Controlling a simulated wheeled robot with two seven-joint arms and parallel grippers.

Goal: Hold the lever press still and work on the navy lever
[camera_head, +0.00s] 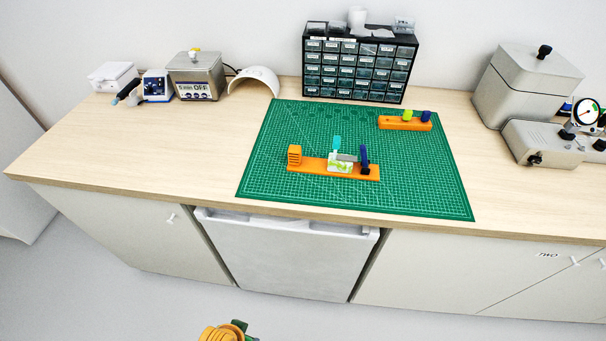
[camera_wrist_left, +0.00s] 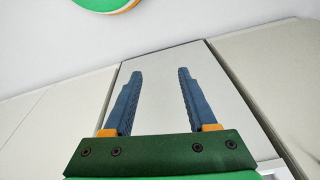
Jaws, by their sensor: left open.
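The lever press (camera_head: 310,166) is a long orange base lying on the green cutting mat (camera_head: 285,195) in the head view. It has a ribbed orange block at its left end and a white-and-green piece with a teal upright part in its middle. The navy lever (camera_head: 364,158) stands upright near its right end. My left gripper (camera_wrist_left: 159,85) shows in the left wrist view, open and empty, with its two blue fingers apart in front of a pale cabinet front. It is away from the press. My right gripper is not in view.
A second orange block (camera_head: 405,123) with yellow and blue pegs lies at the mat's back right. A black drawer cabinet (camera_head: 358,65) stands behind the mat. Grey machines (camera_head: 540,140) stand at right, small instruments (camera_head: 195,76) at back left. The counter's left front is clear.

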